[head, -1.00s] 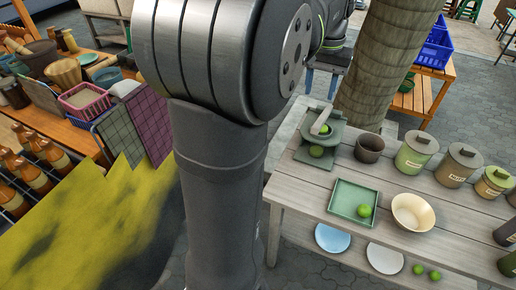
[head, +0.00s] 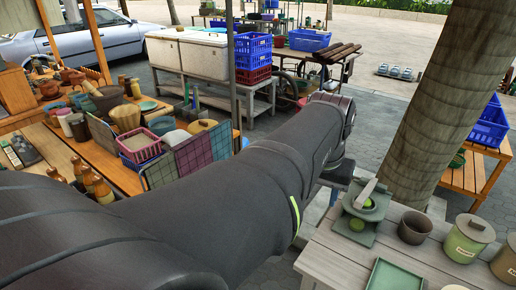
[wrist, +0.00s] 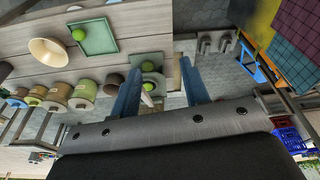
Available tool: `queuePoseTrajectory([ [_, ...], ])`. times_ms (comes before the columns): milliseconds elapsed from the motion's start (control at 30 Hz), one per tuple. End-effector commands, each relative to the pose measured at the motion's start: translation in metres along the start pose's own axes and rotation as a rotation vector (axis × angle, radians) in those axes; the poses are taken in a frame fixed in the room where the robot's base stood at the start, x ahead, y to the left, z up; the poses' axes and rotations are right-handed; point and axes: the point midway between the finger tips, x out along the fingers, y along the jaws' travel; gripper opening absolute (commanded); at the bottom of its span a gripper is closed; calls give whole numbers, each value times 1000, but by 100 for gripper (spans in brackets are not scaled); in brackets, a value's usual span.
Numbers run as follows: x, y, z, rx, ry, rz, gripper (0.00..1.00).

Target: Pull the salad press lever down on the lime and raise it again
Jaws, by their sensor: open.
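The green salad press (head: 358,236) stands at the near table's left corner in the head view. Its pale lever (head: 367,190) slants upward. A lime (head: 357,225) sits low in the press, and another green round shape (head: 368,203) shows higher up. In the wrist view the press shows beside the left finger, with a lime (wrist: 148,86) and the pale lever (wrist: 146,98) seen between the fingers, close to the left one. My gripper (wrist: 161,65) is open, its two blue fingers wide apart and empty. I cannot tell its distance from the lever. The head view does not clearly show the fingers.
A dark cup (head: 414,227) stands right of the press, with lidded canisters (head: 468,238) beyond. A green tray (head: 395,276) lies in front; in the wrist view it holds a lime (wrist: 78,34) beside a cream bowl (wrist: 48,52). A tree trunk (head: 440,100) rises behind the table.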

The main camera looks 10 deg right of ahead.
Motion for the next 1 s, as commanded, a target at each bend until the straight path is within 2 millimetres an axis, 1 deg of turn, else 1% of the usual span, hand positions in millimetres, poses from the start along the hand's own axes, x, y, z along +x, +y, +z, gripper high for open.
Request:
queuePoseTrajectory([
  [33,1,-3,9,-8,11,-2,42],
  [100,3,-7,19,-19,24,-4,42],
  [300,10,-16,47,-45,60,-11,42],
  [500,15,-21,65,-61,84,-16,42],
  [700,17,-22,71,-67,92,-18,42],
  [1000,17,-22,70,-66,90,-17,42],
])
